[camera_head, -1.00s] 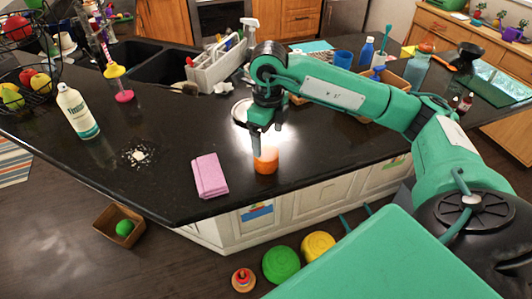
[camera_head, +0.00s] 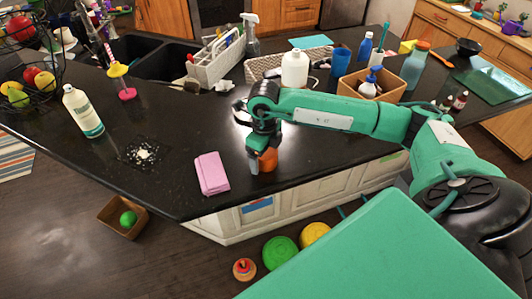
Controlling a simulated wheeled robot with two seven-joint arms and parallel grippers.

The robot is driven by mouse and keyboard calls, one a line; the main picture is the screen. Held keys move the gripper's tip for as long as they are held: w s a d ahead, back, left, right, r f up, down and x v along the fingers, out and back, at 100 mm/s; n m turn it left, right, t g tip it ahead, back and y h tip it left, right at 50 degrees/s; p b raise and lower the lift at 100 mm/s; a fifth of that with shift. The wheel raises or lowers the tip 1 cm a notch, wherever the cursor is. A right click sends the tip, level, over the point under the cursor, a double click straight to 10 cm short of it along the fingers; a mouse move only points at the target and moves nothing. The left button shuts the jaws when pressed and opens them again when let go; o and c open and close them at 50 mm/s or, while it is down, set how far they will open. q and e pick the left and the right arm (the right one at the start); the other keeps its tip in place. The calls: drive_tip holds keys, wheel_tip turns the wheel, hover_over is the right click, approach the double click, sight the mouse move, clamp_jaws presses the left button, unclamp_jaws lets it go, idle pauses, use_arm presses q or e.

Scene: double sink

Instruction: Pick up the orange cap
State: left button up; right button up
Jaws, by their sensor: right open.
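The orange cap (camera_head: 268,160) stands on the dark countertop near its front edge, just right of the pink folded cloth. My right gripper (camera_head: 260,162) points down at the cap, with its jaws open. A grey finger is at the cap's left side and covers part of it. The other finger is hard to make out, so I cannot tell whether the cap sits fully between the fingers or is touched. My left gripper is not in view.
The pink cloth (camera_head: 211,174) lies close on the left. A white bottle (camera_head: 295,68), a wicker basket (camera_head: 262,67) and a box of bottles (camera_head: 382,84) stand behind my right arm.

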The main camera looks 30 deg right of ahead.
drive_tip(key=c, duration=1)
drive_tip(key=shift+r, duration=0.1)
drive_tip(key=shift+c, duration=0.2)
